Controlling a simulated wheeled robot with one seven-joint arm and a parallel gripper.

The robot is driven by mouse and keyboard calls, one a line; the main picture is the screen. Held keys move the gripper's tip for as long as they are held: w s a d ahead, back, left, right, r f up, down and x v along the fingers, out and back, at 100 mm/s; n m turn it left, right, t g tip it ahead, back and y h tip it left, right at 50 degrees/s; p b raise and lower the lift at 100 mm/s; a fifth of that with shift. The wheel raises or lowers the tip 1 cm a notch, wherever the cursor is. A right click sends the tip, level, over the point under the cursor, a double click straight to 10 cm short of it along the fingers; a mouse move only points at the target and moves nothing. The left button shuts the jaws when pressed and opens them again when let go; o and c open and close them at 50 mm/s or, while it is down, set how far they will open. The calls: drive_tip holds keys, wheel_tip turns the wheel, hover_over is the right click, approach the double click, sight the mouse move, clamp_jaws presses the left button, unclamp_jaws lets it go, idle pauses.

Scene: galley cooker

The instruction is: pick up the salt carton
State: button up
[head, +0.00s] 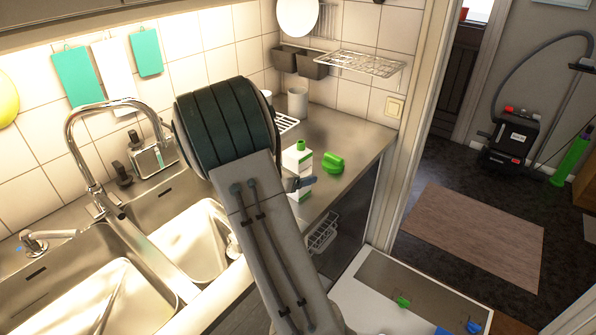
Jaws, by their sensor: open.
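A white carton with a green cap and green bands (297,159), which looks like the salt carton, stands upright on the steel counter right of the sinks. My arm hides its left and lower parts. My gripper (303,183) is mostly hidden behind my arm. The gripper is open. I cannot tell whether a finger touches the carton or whether the carton is between the fingers.
A green object (333,162) lies just right of the carton. A white cup (298,103) and a wire rack (286,122) stand behind. The steel sink (190,240) and tall tap (88,150) are to the left. The back-right counter (350,130) is clear.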

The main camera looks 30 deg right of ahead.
drive_tip(key=shift+d+f, duration=0.1)
drive_tip(key=shift+d, duration=0.2)
drive_tip(key=c, duration=1.2)
drive_tip(key=shift+w, duration=0.1)
drive_tip(key=shift+c, duration=0.3)
